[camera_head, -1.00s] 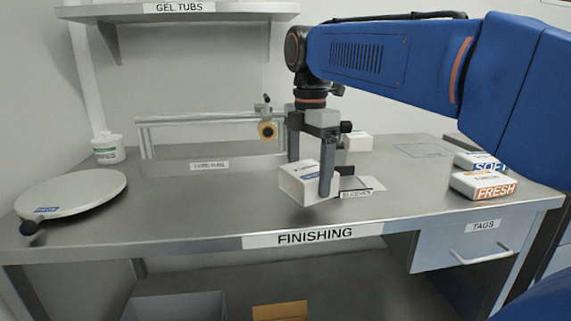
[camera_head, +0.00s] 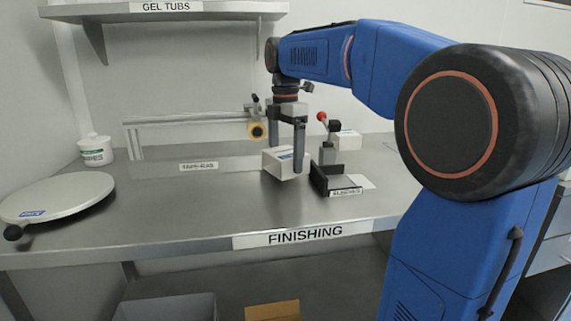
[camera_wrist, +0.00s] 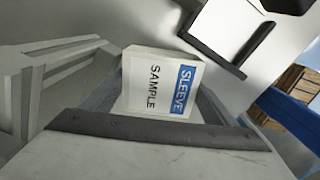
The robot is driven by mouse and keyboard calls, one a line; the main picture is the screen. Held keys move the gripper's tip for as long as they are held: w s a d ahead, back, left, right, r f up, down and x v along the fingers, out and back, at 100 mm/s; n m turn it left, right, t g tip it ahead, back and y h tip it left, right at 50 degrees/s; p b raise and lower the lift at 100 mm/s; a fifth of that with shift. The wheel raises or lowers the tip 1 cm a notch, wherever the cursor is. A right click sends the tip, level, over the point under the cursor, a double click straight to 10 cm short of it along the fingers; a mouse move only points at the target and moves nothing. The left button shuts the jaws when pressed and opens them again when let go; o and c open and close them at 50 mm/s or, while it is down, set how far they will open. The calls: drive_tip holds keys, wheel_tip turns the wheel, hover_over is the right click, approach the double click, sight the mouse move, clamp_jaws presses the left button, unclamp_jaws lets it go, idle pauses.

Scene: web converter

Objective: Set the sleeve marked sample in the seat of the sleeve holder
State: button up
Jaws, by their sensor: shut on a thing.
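The sample sleeve (camera_head: 280,166) is a white box with a blue label, and "SLEEVE" and "SAMPLE" can be read on it in the wrist view (camera_wrist: 155,85). My gripper (camera_head: 286,160) is shut on it, with one dark finger across its near side. The far finger is mostly hidden. The sleeve is just left of the sleeve holder (camera_head: 330,184), a low black L-shaped seat with a post and red knob. They look apart. Whether the sleeve touches the bench is unclear. A black frame, apparently the holder's seat, shows at the upper right of the wrist view (camera_wrist: 232,62).
A small white box (camera_head: 348,140) is behind the holder. A round white plate (camera_head: 58,196) and a tub (camera_head: 96,149) are at left. The steel bench (camera_head: 190,208) is clear in front.

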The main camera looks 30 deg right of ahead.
drive_tip(key=shift+f, duration=1.25)
drive_tip(key=o, duration=1.1)
drive_tip(key=shift+f, duration=0.1)
